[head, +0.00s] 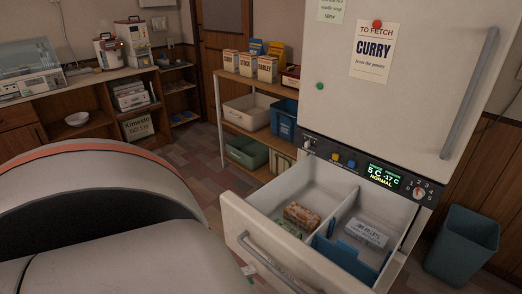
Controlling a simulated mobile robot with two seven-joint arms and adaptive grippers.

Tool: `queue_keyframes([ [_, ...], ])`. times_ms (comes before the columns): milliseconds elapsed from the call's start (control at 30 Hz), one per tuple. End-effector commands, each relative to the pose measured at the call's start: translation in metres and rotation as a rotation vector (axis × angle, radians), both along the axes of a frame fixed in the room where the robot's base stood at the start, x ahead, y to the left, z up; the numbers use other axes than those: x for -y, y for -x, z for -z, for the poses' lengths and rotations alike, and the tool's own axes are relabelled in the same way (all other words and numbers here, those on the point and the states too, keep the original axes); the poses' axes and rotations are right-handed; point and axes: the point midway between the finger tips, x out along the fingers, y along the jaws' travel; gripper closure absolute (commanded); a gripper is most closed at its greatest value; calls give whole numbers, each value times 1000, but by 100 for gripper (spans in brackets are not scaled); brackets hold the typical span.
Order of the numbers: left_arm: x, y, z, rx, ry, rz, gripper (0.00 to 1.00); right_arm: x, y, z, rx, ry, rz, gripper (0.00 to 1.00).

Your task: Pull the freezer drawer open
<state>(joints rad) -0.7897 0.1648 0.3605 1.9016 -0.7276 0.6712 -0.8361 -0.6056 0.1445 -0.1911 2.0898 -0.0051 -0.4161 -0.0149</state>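The freezer drawer (232,217) is the cream drawer at the bottom of the fridge (375,75), and it stands pulled out. Its grey bar handle (285,272) runs along the front face. Inside are a brown food pack (302,216), a white labelled box (366,232) and blue items (345,258), with a divider between compartments. A small part of my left gripper (248,270) shows by the left end of the handle, mostly hidden behind my own white arm; I cannot tell whether it touches or grips the handle. My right gripper is not in view.
A blue-grey bin (463,246) stands on the floor right of the drawer. A shelf rack (258,85) with boxes and tubs stands left of the fridge. A wooden counter (105,78) with appliances lines the back left. Tiled floor is free between them.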

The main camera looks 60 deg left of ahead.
Motion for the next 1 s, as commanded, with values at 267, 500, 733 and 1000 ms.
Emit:
queue_keyframes([
  [267,-4,27,-5,1,0,0,71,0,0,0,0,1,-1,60],
  [500,-5,29,-6,1,-1,0,71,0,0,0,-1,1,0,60],
  [733,-5,29,-6,1,-1,0,71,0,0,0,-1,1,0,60],
  [1000,-1,21,-8,0,39,-22,71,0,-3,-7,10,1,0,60],
])
